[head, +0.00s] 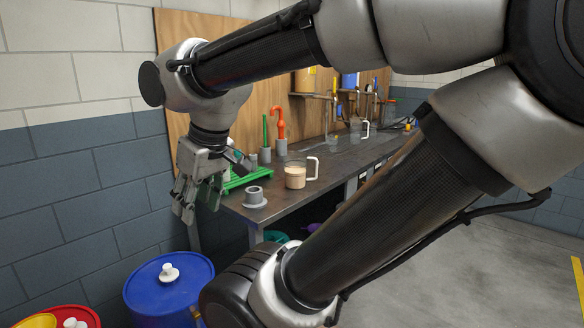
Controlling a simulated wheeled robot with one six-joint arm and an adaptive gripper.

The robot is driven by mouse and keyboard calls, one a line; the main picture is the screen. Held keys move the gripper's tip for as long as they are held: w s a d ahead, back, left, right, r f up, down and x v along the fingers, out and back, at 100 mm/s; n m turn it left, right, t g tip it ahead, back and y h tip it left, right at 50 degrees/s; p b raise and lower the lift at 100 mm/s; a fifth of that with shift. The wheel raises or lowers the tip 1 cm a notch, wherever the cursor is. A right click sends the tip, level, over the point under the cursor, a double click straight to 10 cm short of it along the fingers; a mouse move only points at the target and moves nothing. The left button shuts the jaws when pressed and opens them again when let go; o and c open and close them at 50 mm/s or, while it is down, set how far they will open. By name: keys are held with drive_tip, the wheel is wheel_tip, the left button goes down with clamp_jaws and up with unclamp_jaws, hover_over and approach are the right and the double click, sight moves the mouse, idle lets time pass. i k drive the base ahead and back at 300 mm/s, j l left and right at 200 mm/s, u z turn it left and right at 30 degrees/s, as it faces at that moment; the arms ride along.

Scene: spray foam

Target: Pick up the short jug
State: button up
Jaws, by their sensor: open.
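A short clear jug (296,176) with a white handle on its right side and beige liquid inside stands upright on the dark workbench (333,165), near its front left end. Another clear jug (357,130) with a white handle stands farther back on the bench. My gripper (198,202) is open and points down at the left end of the bench, to the left of the short jug and apart from it. Nothing shows between its fingers.
A grey flanged fitting (254,198) sits in front of the short jug, near the bench edge. A green rack (236,181) lies beside my gripper. An orange hooked piece (280,125) stands behind. A blue drum (168,290) is on the floor below.

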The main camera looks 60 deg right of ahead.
sight(294, 163)
drive_tip(key=z, duration=1.25)
drive_tip(key=u, duration=1.55)
drive_tip(key=z, duration=2.05)
